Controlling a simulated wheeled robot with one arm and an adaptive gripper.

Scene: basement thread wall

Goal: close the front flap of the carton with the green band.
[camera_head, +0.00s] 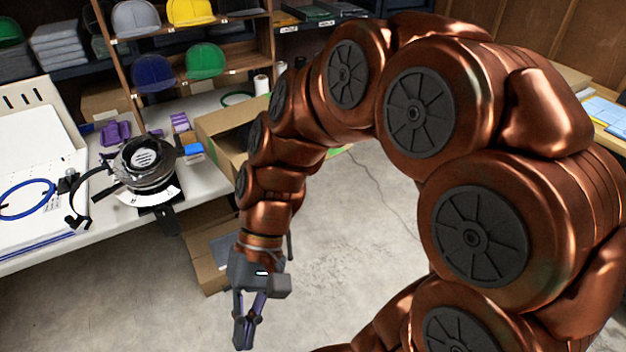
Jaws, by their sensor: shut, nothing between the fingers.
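An open brown carton (212,143) stands at the table's right end, mostly hidden behind my arm. A small strip of green shows right of my arm near it, perhaps its green band. I cannot tell how its front flap stands. A second brown carton (207,262) sits on the floor below the table's edge, partly behind my arm, and no green band shows on it. My gripper (243,345) points down over the floor, in front of and to the right of that lower carton in the picture. It is shut and empty, apart from both cartons.
The white table (50,240) holds a black round machine (145,160), purple pieces (115,133), a blue-topped box (193,153) and a blue cable loop (25,198). Shelves with caps (190,12) stand behind. The concrete floor (345,235) right of my gripper is clear.

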